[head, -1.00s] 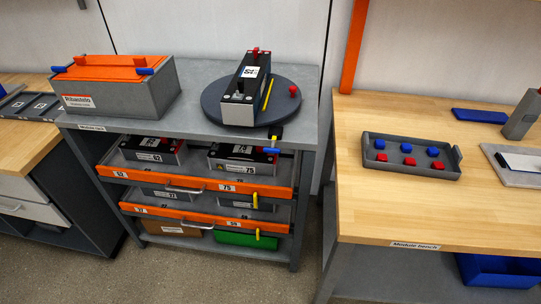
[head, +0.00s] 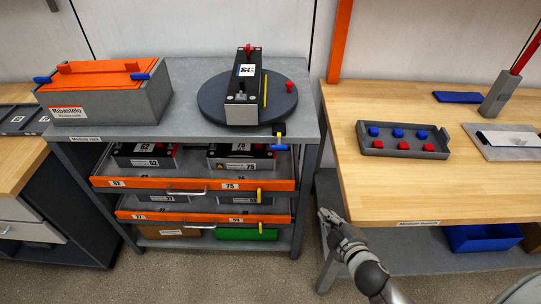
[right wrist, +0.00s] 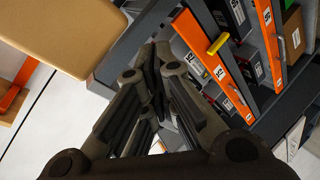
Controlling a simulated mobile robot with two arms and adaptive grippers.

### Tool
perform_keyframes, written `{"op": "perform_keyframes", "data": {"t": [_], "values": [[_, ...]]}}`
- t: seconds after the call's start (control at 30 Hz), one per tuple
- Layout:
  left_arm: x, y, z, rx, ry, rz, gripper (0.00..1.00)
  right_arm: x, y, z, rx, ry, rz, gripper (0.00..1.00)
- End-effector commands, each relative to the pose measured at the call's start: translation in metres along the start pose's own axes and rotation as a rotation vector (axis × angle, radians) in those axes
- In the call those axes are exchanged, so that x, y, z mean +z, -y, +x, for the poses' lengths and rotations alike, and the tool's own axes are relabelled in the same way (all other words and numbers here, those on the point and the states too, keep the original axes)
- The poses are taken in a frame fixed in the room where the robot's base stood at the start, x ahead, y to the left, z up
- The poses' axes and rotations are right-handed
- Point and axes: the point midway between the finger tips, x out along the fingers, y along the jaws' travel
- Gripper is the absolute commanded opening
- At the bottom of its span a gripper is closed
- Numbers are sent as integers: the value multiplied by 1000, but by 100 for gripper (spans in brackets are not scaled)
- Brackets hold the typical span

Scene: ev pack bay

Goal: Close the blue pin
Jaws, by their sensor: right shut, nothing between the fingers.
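My right gripper (head: 324,215) is shut and empty, low in the gap between the rack and the wooden bench, apart from the pin. Its fingers also show shut in the right wrist view (right wrist: 152,58). My left gripper is not in view.
A black module (head: 243,88) stands on the turntable. Orange-fronted rack drawers (head: 190,185) with yellow handles lie below. The wooden bench (head: 385,195) on the right holds a grey tray (head: 372,151) of blue and red pieces. Floor shows between rack and bench.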

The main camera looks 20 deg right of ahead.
Motion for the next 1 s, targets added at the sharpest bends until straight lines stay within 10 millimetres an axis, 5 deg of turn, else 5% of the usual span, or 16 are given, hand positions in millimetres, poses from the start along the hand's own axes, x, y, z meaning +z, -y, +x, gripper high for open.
{"op": "perform_keyframes", "data": {"t": [0.13, 0.33, 0.6, 1.0], "values": [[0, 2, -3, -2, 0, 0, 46, -56, -47, -8, 108, -253, -273, 0], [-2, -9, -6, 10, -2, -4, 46, -114, -66, -34, 186, -520, -569, 0], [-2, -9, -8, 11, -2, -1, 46, -136, -66, -44, 206, -624, -681, 0], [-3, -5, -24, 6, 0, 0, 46, -168, -67, -3, 207, -622, -677, 0]]}}
